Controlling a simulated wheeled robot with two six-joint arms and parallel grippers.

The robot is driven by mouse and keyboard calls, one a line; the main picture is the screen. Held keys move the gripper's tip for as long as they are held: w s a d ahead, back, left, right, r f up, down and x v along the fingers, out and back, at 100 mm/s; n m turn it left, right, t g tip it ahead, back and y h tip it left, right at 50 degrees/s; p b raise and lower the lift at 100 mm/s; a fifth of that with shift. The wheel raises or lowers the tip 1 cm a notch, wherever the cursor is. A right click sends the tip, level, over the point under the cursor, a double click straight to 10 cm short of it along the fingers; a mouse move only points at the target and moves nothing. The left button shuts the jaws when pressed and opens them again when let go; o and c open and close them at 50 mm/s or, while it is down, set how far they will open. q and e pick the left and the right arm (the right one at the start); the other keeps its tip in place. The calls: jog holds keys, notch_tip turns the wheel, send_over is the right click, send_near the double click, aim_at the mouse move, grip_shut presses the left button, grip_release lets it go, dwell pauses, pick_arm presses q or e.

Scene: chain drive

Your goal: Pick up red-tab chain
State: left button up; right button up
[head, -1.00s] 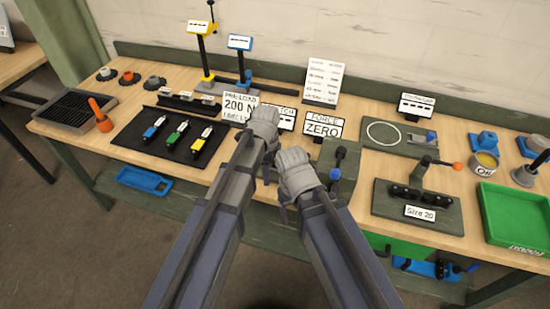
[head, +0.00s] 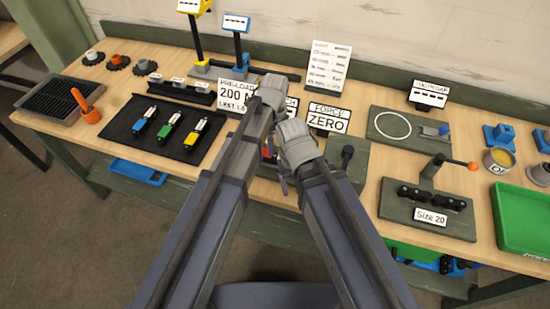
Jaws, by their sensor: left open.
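Small dark chains with coloured tabs lie on the black mat (head: 182,108): a blue-tab chain (head: 145,122), a green-tab chain (head: 168,132) and a yellow-tab chain (head: 195,136). I cannot pick out a red-tab chain for sure. A small red patch (head: 267,152) shows between my forearms, mostly hidden by them. My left gripper (head: 272,90) is open, in front of the pre-load sign, right of the mat and apart from the chains. My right gripper (head: 293,142) is just below and right of it; its fingers are not clear.
The pre-load sign (head: 232,94) and force sign (head: 327,118) stand near my grippers. A Size 20 fixture (head: 402,211) and a green tray (head: 535,215) are at the right. An orange-handled tool (head: 86,107) and dark grate (head: 62,96) are at the left.

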aim_at(275, 156)
pick_arm(q)
jog(key=shift+w+f+b, duration=0.1)
jog(key=shift+f+b, duration=3.2)
jog(key=shift+f, duration=0.35)
pick_arm(e)
jog(key=shift+f, duration=3.65)
pick_arm(q)
jog(key=shift+r, duration=0.1)
pick_arm(e)
jog(key=shift+r, duration=0.1)
pick_arm(q)
grip_shut()
